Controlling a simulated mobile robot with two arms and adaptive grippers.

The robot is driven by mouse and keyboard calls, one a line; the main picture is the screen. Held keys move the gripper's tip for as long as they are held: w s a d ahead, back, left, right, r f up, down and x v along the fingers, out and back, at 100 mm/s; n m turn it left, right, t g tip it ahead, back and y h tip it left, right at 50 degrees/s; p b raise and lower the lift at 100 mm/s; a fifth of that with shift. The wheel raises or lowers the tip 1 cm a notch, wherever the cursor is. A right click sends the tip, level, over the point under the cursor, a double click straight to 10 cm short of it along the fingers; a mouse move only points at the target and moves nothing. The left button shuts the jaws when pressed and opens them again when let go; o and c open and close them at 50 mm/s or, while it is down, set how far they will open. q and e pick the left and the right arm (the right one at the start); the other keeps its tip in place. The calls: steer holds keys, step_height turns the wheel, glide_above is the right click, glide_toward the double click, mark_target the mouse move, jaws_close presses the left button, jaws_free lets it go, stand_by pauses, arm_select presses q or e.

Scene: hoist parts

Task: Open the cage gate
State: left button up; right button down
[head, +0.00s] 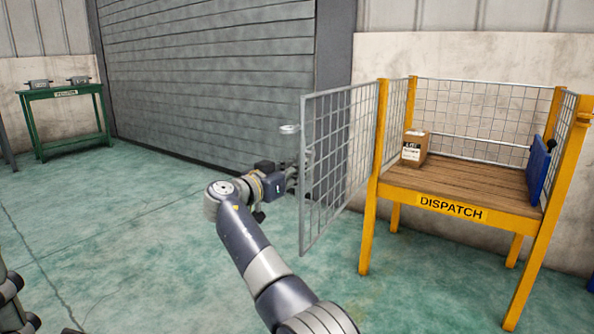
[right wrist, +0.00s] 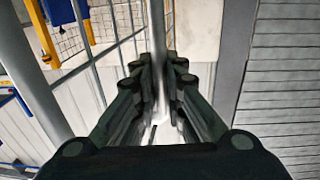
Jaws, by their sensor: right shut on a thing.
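The cage gate (head: 337,160) is a grey wire-mesh panel hinged on the near left post of the yellow dispatch cage. It stands swung outward, away from the cage front, leaving the front open. My right gripper (head: 299,174) is at the gate's free edge. In the right wrist view its fingers (right wrist: 157,85) are shut on an upright grey bar (right wrist: 157,40), which looks like the gate's handle. The fingers partly hide the bar. My left gripper is not in view.
The dispatch cage has a wooden deck (head: 465,180) bearing a cardboard box (head: 415,149) and a blue panel (head: 541,170) at right. A green table (head: 65,92) with small grey parts stands far left. A grey roller shutter (head: 215,70) is behind. Floor left of the gate is clear.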

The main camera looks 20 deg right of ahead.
steer(key=shift+d+r, duration=0.1)
steer(key=c, duration=1.7)
jaws_free()
steer(key=shift+d, duration=0.1)
steer(key=shift+o, duration=0.2)
steer(key=v, duration=0.7)
steer(key=shift+a, duration=0.25)
steer(key=shift+s, duration=0.1)
